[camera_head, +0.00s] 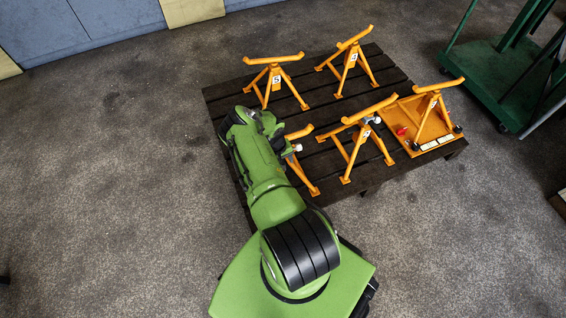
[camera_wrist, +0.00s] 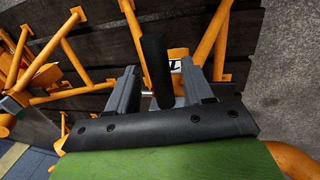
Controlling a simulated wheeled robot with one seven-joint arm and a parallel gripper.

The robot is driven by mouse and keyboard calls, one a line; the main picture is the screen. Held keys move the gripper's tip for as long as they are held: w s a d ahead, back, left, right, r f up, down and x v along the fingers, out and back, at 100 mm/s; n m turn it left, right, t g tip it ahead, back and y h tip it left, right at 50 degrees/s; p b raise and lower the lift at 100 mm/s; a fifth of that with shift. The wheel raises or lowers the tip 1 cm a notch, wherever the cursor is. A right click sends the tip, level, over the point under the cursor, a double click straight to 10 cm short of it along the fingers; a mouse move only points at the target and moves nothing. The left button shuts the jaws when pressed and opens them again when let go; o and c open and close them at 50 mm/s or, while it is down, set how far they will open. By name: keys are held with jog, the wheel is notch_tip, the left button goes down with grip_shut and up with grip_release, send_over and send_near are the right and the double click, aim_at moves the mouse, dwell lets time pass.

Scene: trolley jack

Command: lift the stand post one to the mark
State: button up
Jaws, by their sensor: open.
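Stand post one (camera_head: 299,184) is an orange tripod stand at the front left of the dark slatted table, partly hidden behind my arm in the head view. In the wrist view an orange stand (camera_wrist: 209,40) with a white label, partly covered, is right in front of my gripper (camera_wrist: 158,72). My gripper is open, with one grey finger on either side of an upright black handle (camera_wrist: 155,60). I cannot tell whether either finger touches it. The mark cannot be made out.
Orange stands (camera_head: 274,78) and (camera_head: 350,60) are at the back, another (camera_head: 360,132) is close right. One more stand (camera_head: 432,105) is on an orange tray (camera_head: 409,110). A green trolley (camera_head: 490,75) is at the right; floor at the left is clear.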

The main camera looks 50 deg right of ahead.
grip_shut()
dwell(0.3)
notch_tip(320, 180, up, 13)
jog(key=p, duration=0.8)
jog(key=shift+r, duration=0.15)
jog(key=shift+d, duration=0.15)
grip_release()
